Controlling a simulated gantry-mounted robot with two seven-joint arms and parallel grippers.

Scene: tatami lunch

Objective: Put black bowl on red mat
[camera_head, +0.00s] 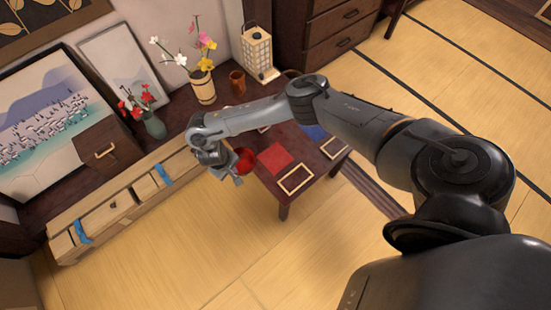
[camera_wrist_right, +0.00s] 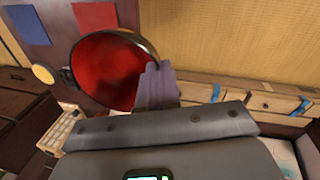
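My left gripper is not in view.
The low table (camera_head: 286,204) also carries a blue mat (camera_head: 313,131) and two wooden frames, one near (camera_head: 296,192) and one farther right (camera_head: 334,147). A long wooden drawer unit (camera_head: 118,205) stands at the left. Vases and a lantern (camera_head: 257,52) stand behind. The near tatami floor is clear.

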